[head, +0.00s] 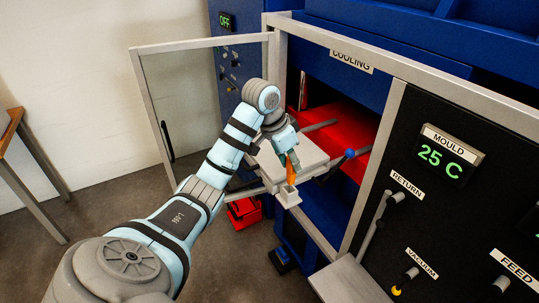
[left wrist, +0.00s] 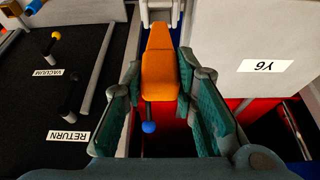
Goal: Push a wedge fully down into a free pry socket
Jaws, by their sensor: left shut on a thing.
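My left gripper (head: 287,159) is shut on an orange wedge (head: 291,174) and points it downward. In the left wrist view the wedge (left wrist: 160,75) lies between the teal finger pads of the left gripper (left wrist: 160,62). A pale grey square pry socket (head: 288,197) sits right below the wedge, at the front corner of the light plate. Its grey top (left wrist: 159,13) shows at the wedge's far end in the left wrist view. I cannot tell how far the tip is inside it. My right gripper is not in view.
A light grey plate (head: 300,150) marked Y6 in the left wrist view (left wrist: 275,35) lies beside the wedge. A blue-knobbed lever (head: 350,153) is close by. The framed door (head: 190,95) stands open at left. The control panel with RETURN and VACUUM handles (head: 400,245) is at right.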

